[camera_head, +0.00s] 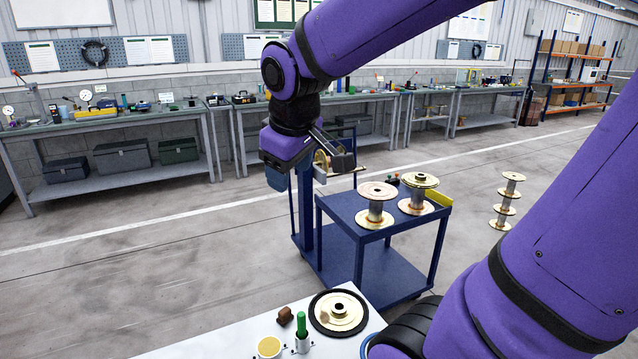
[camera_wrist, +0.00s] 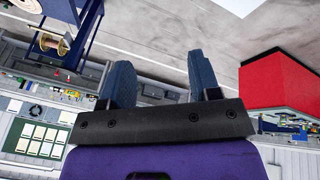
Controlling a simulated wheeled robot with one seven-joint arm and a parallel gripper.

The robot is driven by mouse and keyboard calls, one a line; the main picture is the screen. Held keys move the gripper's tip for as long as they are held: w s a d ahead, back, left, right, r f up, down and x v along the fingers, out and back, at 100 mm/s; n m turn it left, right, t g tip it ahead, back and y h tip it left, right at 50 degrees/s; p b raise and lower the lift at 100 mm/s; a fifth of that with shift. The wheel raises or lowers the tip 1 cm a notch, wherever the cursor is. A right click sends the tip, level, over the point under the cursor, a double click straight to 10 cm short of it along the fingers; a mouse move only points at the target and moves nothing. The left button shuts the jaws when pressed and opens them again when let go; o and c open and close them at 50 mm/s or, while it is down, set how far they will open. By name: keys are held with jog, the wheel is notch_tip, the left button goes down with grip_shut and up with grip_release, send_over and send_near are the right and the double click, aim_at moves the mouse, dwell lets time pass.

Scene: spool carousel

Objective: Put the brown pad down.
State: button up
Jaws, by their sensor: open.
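A small brown block (camera_head: 285,315), which looks like the brown pad, rests on the white table (camera_head: 215,345) at the bottom of the head view. It lies just left of a green-handled item (camera_head: 301,325). My gripper (camera_head: 335,153) is raised well above and beyond that table, near the blue cart. In the wrist view my gripper (camera_wrist: 162,78) has its two dark fingers spread apart with nothing between them. The brown block is not visible in the wrist view.
A black-ringed round flange (camera_head: 339,313) and a round yellowish disc (camera_head: 269,346) share the white table. A blue cart (camera_head: 345,213) carries two spools (camera_head: 376,205) (camera_head: 418,194). A spool stack (camera_head: 507,202) stands on the floor at right. Open floor lies left.

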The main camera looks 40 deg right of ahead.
jog(key=s+a+r+m+t+y, duration=0.1)
jog(key=s+a+m, duration=0.2)
jog(key=s, duration=0.7)
jog(key=shift+s+r+y, duration=0.35)
jog(key=shift+s+y, duration=0.05)
dwell(0.6)
